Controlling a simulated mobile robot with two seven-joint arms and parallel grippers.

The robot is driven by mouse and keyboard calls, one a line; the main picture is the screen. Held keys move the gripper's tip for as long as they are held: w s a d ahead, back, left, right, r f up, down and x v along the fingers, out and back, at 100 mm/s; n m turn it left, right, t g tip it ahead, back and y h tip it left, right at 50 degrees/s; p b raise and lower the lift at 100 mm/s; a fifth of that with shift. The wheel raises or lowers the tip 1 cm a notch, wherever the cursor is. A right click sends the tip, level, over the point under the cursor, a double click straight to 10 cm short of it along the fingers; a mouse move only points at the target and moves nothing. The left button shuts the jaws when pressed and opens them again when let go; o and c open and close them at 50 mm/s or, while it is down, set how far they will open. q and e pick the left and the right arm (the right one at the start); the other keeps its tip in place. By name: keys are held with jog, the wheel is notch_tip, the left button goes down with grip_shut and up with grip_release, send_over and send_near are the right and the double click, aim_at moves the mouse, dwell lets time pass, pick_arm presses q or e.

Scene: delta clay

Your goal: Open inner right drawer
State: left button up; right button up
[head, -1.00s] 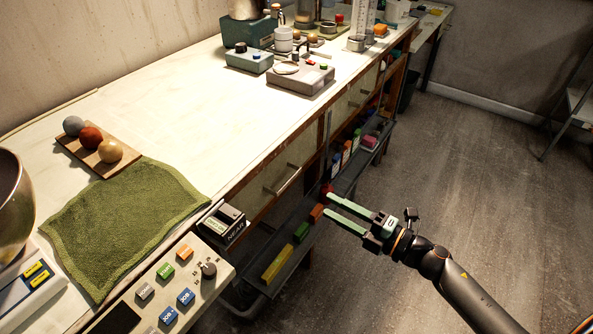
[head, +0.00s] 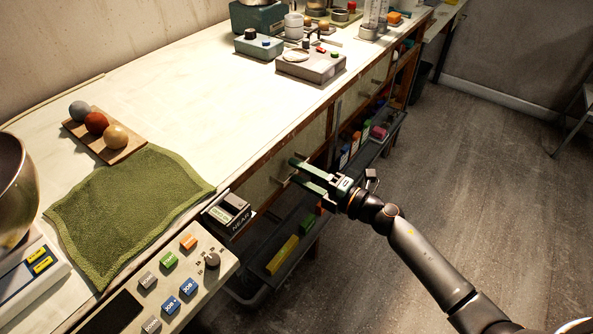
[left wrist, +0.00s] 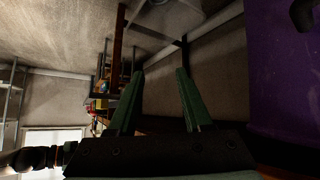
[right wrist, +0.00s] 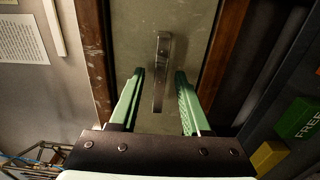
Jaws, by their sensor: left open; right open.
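A pale drawer front (head: 256,190) with wooden edging sits under the worktop and looks closed. Its metal bar handle (right wrist: 162,75) stands upright in the right wrist view, between the green fingers. My right gripper (head: 294,171) is open at this handle; the right wrist view also shows it (right wrist: 160,72). The bar lies between the fingers, with a gap to each side and no contact visible. A second pale drawer front (head: 372,82) is farther along the bench and also looks closed. My left gripper (left wrist: 158,73) is open and empty in the left wrist view, away from the drawers.
A low grey shelf (head: 265,290) with coloured blocks runs below the drawers. The control panel (head: 165,300) and a NEAR box (head: 230,214) stand at the near worktop edge. A green towel (head: 125,210) lies on top.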

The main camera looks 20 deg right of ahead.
jog(key=shift+w+a, duration=0.35)
jog(key=shift+w, duration=0.05)
grip_shut()
dwell(1.3)
